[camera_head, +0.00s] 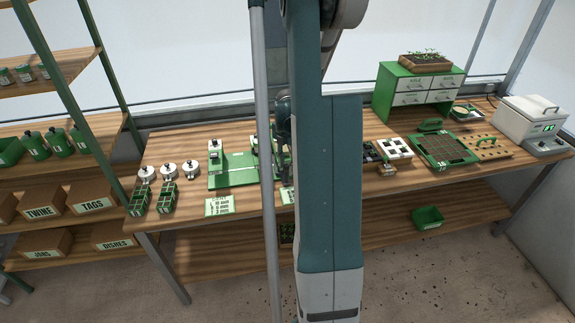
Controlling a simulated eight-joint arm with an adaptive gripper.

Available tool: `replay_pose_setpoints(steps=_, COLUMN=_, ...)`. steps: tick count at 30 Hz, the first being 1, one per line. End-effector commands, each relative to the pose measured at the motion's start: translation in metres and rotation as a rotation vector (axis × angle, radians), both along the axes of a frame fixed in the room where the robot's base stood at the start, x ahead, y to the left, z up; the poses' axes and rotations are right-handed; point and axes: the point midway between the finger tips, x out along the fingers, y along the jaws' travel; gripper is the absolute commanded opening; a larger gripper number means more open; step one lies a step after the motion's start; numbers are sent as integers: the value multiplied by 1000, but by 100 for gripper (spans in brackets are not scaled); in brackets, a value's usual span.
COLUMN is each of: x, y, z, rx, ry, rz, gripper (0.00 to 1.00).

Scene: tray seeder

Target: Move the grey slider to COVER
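A green flat-based device (230,172) sits left of centre on the wooden bench, with small white-and-black blocks on its far edge. Its right part is hidden behind my arm and a grey pole. I cannot make out a grey slider or a COVER label at this size. What looks like my gripper (284,125) is a dark shape beside my arm, over the device's right side. Its fingers are too hidden and small to tell whether they are open or shut.
White-lidded pots (170,170) and green cell blocks (167,196) stand left of the device. A printed card (219,206) lies in front. To the right are a soil-filled green tray (418,150), a pegged wooden board (508,146), a green drawer cabinet (385,98) and a white machine (524,117).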

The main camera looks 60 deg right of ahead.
Motion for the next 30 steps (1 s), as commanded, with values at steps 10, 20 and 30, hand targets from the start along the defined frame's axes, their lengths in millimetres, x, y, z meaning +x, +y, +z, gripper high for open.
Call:
replay_pose_setpoints(steps=10, x=0, y=1, z=8, rx=1, ry=-1, rz=1, gripper=30)
replay_pose_setpoints(steps=20, x=0, y=0, z=43, rx=1, ry=-1, rz=0, gripper=30)
replay_pose_setpoints(steps=30, x=0, y=0, z=92, rx=0, ry=0, rz=0, gripper=30)
